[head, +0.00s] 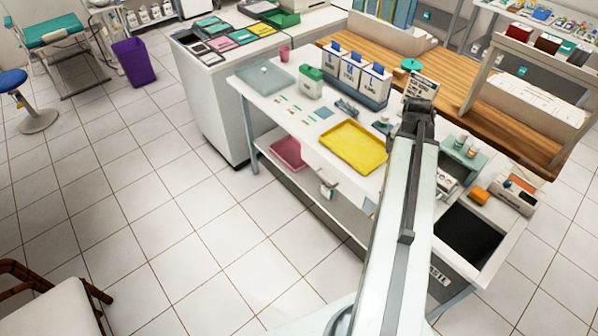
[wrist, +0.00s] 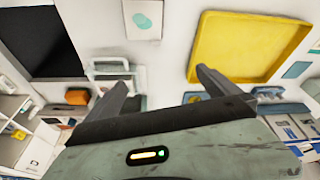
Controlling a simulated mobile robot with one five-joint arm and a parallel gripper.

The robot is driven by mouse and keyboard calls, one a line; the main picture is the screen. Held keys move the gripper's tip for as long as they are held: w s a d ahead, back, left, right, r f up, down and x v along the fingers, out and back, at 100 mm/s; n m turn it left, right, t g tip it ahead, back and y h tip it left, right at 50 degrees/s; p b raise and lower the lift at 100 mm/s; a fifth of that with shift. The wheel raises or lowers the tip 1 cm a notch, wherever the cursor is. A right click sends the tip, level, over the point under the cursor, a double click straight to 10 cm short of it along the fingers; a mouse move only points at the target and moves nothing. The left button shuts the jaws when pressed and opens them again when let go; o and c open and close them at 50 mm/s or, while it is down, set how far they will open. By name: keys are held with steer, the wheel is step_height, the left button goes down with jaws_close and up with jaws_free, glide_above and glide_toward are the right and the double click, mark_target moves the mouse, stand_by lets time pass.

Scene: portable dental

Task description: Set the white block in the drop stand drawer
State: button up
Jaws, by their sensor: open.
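My gripper (wrist: 166,80) is open in the wrist view, with nothing between its fingers. In the head view my gripper (head: 415,122) is at the far end of my arm, above the white worktable (head: 300,148). I cannot surely pick out the white block. A flat white piece with a teal mark (wrist: 143,18) lies between the yellow tray and the dark recess in the wrist view. My arm hides part of the table.
A yellow tray (head: 353,147) lies on the table, also seen in the wrist view (wrist: 250,48). A dark recess (head: 468,237) is at the table's right end. A teal rack (head: 462,155), an orange item (head: 479,195) and white boxes (head: 352,74) stand nearby.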

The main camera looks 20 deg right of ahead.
steer(key=w+a+n+y, duration=0.1)
steer(key=w+a+n, duration=0.25)
steer(key=a, duration=0.65)
steer(key=w+a+n+y, duration=0.15)
steer(key=w+a, duration=0.35)
steer(key=a, duration=0.5)
steer(key=a+f+n+g, duration=0.1)
steer(key=a+n, duration=0.5)
steer(key=a, duration=1.8)
steer(key=shift+g+y, duration=0.35)
steer(key=shift+g, duration=0.05)
steer(key=shift+c, duration=0.3)
